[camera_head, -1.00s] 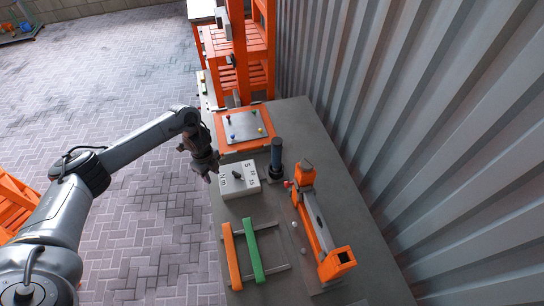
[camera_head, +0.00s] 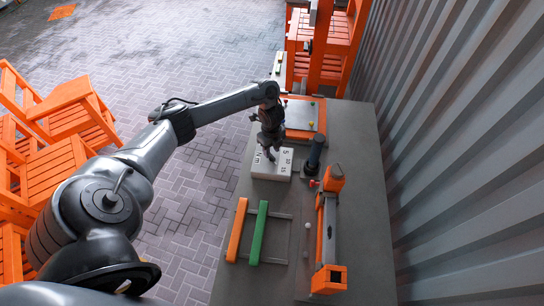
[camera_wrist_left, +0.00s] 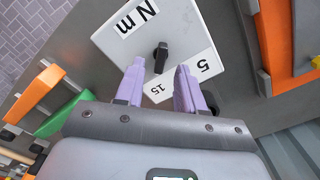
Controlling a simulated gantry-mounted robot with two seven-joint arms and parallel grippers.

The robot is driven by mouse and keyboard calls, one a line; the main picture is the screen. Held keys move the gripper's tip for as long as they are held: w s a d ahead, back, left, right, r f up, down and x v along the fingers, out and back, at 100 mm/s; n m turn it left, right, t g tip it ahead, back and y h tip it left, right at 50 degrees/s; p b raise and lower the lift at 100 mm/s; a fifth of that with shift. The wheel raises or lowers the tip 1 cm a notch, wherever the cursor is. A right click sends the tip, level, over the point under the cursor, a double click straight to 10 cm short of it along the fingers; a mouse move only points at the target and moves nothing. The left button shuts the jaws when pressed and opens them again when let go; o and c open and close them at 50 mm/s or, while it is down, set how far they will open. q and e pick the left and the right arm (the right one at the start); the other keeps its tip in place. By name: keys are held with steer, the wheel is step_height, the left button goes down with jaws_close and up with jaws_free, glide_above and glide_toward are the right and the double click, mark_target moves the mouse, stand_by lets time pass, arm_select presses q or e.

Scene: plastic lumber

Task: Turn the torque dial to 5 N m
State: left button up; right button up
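The torque dial is a white box (camera_head: 265,171) on the grey table, marked N m and with a number scale, its 5 readable. In the left wrist view the box (camera_wrist_left: 183,28) shows N m, 5 and 15; a finger covers part of the scale. A black dial knob (camera_wrist_left: 161,57) stands on it, its marked end not clear. My left gripper (camera_head: 268,157) is over the box and hides the knob in the head view. In the wrist view its two lilac fingers (camera_wrist_left: 159,75) are apart, with the knob just beyond the gap between their tips. My right gripper is out of view.
A dark upright cylinder (camera_head: 315,153) stands right of the box. An orange and grey tool (camera_head: 328,230) lies on the right. Orange and green bars (camera_head: 258,232) lie in front. An orange-framed panel (camera_head: 318,117) is behind; a corrugated wall (camera_head: 460,150) borders the right.

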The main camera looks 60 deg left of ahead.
mark_target(272, 156)
arm_select(q)
steer(key=shift+f, duration=1.65)
jaws_close()
